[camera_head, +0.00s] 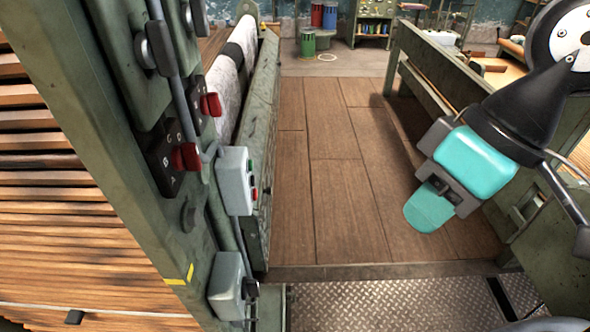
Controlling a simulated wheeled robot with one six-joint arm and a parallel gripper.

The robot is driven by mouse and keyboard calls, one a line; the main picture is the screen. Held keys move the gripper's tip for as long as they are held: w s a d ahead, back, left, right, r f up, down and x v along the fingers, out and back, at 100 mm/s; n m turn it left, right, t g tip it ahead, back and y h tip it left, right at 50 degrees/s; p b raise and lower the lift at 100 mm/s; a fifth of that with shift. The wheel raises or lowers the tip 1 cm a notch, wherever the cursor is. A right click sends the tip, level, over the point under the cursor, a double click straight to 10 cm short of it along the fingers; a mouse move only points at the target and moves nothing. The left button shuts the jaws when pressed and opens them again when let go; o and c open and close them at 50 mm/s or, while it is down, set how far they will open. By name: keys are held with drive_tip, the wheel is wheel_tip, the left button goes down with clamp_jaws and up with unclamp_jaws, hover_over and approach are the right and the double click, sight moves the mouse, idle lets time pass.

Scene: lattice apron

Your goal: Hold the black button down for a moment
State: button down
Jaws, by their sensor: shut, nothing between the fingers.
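A pale grey control box (233,180) is mounted on the green machine post, left of centre. Small buttons sit on its right-hand face, seen nearly edge-on: a green one at the top, a dark one (252,181) in the middle that looks black, and a red one (254,194) below. My gripper (428,210) is at the right, well apart from the box, over the wooden floor. Its teal fingers are shut and empty, pointing down and left.
A lower grey box (226,287) with a black knob (250,288) is on the same post. Red rotary switches (187,156) sit on dark plates above left. A green rail (450,75) runs along the right. The wooden walkway (345,180) between is clear.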

drive_tip(key=shift+d, duration=0.15)
drive_tip(key=w+a+f+m+t+y+b, duration=0.1)
drive_tip(key=w+a+f+y, duration=0.3)
drive_tip(key=w+a, duration=0.3)
drive_tip(key=w+a+f+t+y+b, duration=0.1)
drive_tip(key=w+a+f+y+b, duration=0.25)
drive_tip(key=w, duration=0.55)
drive_tip(key=w+d+f+m+t+h, duration=0.1)
drive_tip(key=w+f+m+t, duration=0.8)
drive_tip(key=w+f, duration=0.3)
wheel_tip(320, 180, down, 3)
drive_tip(key=shift+d+f, duration=0.1)
drive_tip(key=shift+d, duration=0.3)
